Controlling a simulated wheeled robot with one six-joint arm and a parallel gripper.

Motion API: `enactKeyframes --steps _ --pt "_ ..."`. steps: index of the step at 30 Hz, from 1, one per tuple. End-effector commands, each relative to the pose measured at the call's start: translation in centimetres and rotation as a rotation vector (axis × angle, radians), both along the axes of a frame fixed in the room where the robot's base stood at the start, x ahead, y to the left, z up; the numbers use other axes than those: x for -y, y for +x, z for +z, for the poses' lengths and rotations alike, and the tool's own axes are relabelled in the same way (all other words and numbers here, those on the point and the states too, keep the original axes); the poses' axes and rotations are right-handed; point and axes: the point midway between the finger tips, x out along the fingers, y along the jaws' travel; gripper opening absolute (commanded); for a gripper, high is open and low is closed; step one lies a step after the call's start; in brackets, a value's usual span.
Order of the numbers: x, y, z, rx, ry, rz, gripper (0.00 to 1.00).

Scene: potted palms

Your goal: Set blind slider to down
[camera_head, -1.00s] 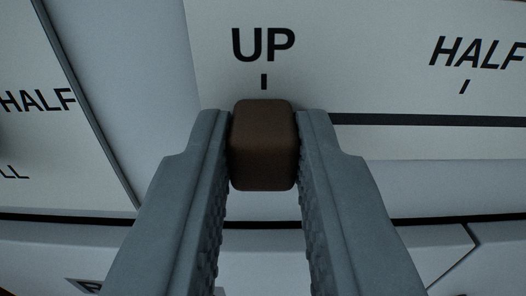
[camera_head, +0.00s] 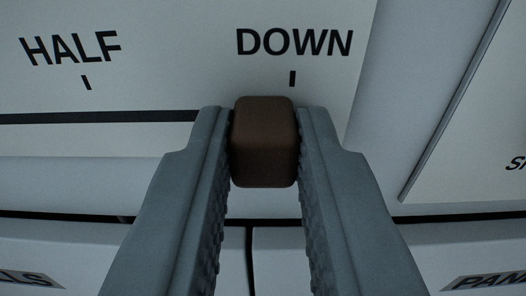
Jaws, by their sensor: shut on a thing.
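The blind slider's brown knob (camera_head: 264,142) sits between the two grey fingers of my gripper (camera_head: 265,150), which are shut on it. The knob is just below and slightly left of the tick mark under the DOWN label (camera_head: 294,42). The dark slot (camera_head: 110,117) of the slider runs left from the knob, beneath the HALF label (camera_head: 70,47). The UP end is out of view. The fingers hide part of the slot near the knob.
The white slider panel ends right of DOWN at a grey gap. Another white panel (camera_head: 480,120) stands at the right. Below are white fronts with a dark seam and partly visible labels at the bottom corners.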

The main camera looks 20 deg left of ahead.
Motion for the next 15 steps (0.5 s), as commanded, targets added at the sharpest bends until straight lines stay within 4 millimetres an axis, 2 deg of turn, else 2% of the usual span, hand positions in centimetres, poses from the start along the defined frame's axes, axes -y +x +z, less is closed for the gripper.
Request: enactKeyframes --steps 6,15 --pt "1.45 0.43 0.04 0.001 0.0 -0.001 0.0" --pt "1.56 0.47 0.08 0.001 0.0 -0.002 0.0"
